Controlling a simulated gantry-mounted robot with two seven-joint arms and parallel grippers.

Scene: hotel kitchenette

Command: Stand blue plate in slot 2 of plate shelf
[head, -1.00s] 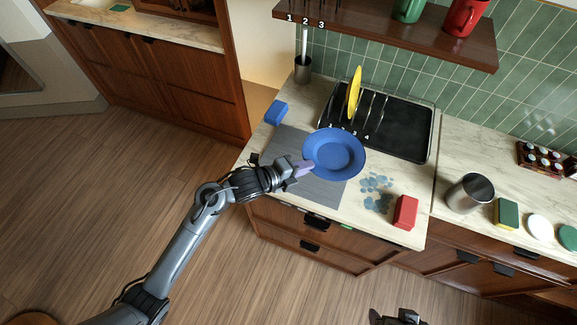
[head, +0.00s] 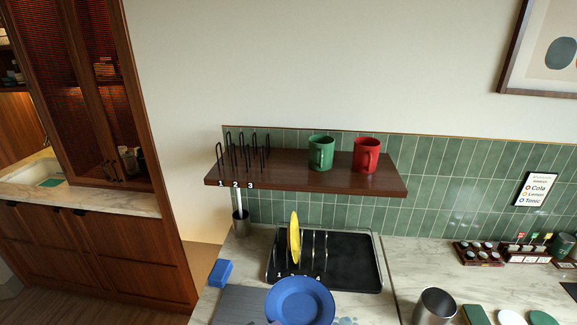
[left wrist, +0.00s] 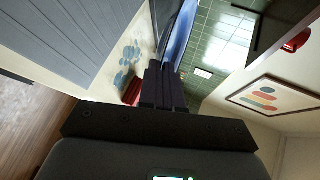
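The blue plate (head: 300,302) is in the head view at the bottom, face up, in front of the black drying rack. In the left wrist view, its blue edge (left wrist: 180,32) shows at the tips of my left gripper (left wrist: 166,68), whose fingers are shut on it. The left gripper is almost wholly out of the head view. The wooden wall shelf (head: 300,186) carries upright black wire dividers (head: 243,152) at its left end, with labels 1, 2 and 3 on the front edge. No plate stands between these dividers. My right gripper is not in view.
A green mug (head: 321,152) and a red mug (head: 367,155) stand on the shelf, right of the dividers. A yellow plate (head: 294,238) stands in the drying rack (head: 352,262) below. A brush holder (head: 240,222), blue block (head: 220,273) and metal cup (head: 435,306) are on the counter.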

